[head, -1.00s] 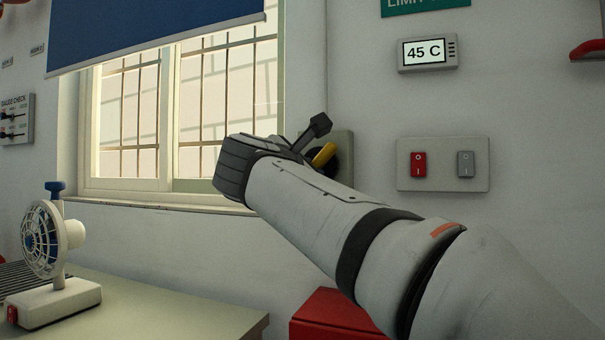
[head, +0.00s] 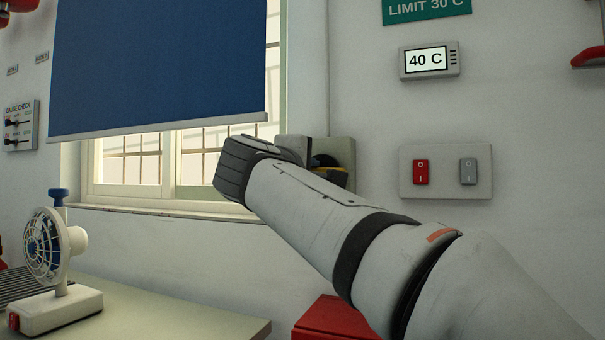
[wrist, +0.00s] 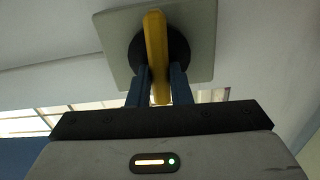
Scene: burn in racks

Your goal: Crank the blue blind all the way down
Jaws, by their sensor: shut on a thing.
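The blue blind (head: 155,70) hangs over the upper part of the window, its pale bottom bar (head: 160,128) above the sill with a strip of barred glass (head: 140,165) showing below. The yellow crank (wrist: 155,50) sits on a black hub on a square grey wall plate (wrist: 197,45). In the wrist view my gripper (wrist: 160,90) has its two fingers on either side of the crank's lower end, shut on it. In the head view my arm hides most of the crank, and the fingertips cannot be made out.
A display (head: 428,61) reads 40 C below a green limit sign (head: 427,10). A switch panel (head: 446,172) is right of the crank. A white fan (head: 50,250) stands on a table (head: 190,305) at lower left. A red object (head: 335,318) is below my arm.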

